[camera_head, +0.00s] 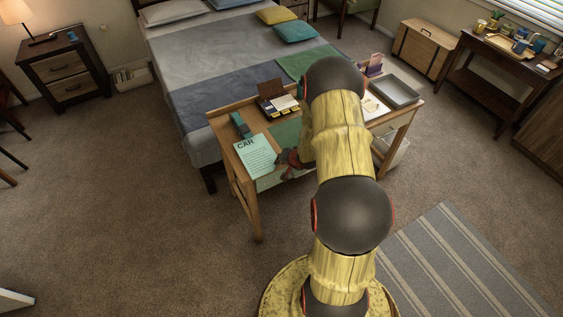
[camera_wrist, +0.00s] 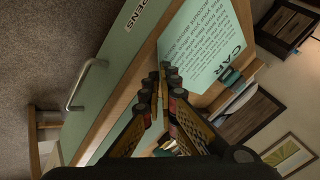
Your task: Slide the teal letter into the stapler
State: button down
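The teal letter (camera_head: 256,155), headed "CAR", lies face up at the desk's near left corner. In the wrist view the letter (camera_wrist: 203,45) fills the upper middle. My gripper (camera_head: 286,158) is at the letter's near right corner. In the wrist view its fingertips (camera_wrist: 165,78) are almost together over that corner and look shut on it; the pinch itself is partly hidden. The dark teal stapler (camera_head: 240,124) stands on the desk just beyond the letter's heading. It shows only in part in the wrist view (camera_wrist: 229,78).
The wooden desk (camera_head: 216,124) has a green drawer front with a handle (camera_wrist: 86,84) below the letter. A dark organizer (camera_head: 274,98) with cards stands behind, and a grey tray (camera_head: 397,91) sits at the right. My arm hides the desk's middle. Open carpet lies to the left.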

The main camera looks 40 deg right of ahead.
aim_at(274, 156)
jog(key=shift+w+d+f+p, duration=0.1)
jog(key=shift+w+d+p, duration=0.1)
jog(key=shift+w, duration=0.65)
jog(key=shift+w+d+f+p, duration=0.1)
jog(key=shift+w+d+p, duration=0.1)
jog(key=shift+w, duration=0.6)
jog(key=c, duration=2.3)
grip_release()
jog(key=shift+c, duration=0.2)
jog(key=o, duration=0.4)
jog(key=shift+c, duration=0.2)
jog(key=shift+s+r, duration=0.1)
jog(key=v, duration=1.1)
jog(key=shift+s+r, duration=0.2)
jog(key=shift+s, duration=0.1)
